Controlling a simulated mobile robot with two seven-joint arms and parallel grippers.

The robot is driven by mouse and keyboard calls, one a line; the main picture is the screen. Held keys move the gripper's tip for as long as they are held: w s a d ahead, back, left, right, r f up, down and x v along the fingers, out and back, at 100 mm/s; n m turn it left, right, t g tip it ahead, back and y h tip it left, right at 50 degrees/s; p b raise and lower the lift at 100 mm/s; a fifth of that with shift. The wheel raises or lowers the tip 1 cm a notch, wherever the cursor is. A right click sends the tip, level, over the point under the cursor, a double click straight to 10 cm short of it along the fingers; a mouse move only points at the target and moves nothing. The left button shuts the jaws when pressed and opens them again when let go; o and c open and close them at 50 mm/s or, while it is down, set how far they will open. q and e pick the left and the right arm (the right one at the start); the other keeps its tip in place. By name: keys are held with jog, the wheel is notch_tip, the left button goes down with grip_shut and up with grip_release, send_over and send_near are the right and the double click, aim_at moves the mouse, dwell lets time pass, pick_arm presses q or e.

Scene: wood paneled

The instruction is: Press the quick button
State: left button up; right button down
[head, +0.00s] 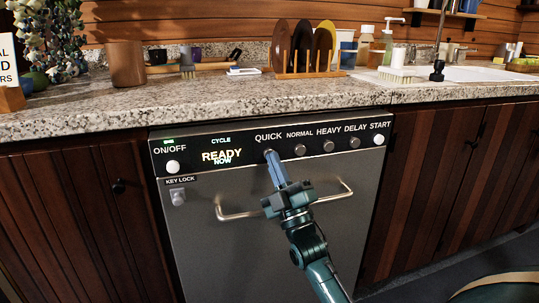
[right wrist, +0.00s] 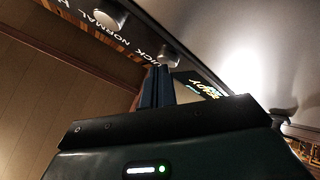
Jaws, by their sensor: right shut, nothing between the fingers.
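The dishwasher (head: 235,255) has a black control panel along its top with white labels. The quick button (head: 269,153) is a small round knob under the word QUICK, partly covered by my right gripper's tips. My right gripper (head: 272,158) is shut and empty, its tips at or very close to the button; contact cannot be told. In the right wrist view the shut fingers (right wrist: 157,85) point toward a round silver knob (right wrist: 170,55) by the QUICK label. My left gripper is out of view.
The normal button (head: 300,150) is just right of the quick button, with heavy, delay and start buttons further right. A metal door handle (head: 235,215) passes behind my right gripper. The granite countertop (head: 200,101) overhangs the panel and holds a plate rack (head: 310,74).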

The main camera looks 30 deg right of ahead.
dwell(0.4)
jog(key=shift+s+a+p, duration=0.2)
jog(key=shift+s+p, duration=0.3)
jog(key=shift+s, duration=0.3)
jog(key=s+a+p, duration=0.1)
jog(key=s+p, duration=0.1)
jog(key=s, duration=0.4)
jog(key=shift+a+p, duration=0.2)
jog(key=shift+p, duration=0.1)
jog(key=shift+w, duration=0.1)
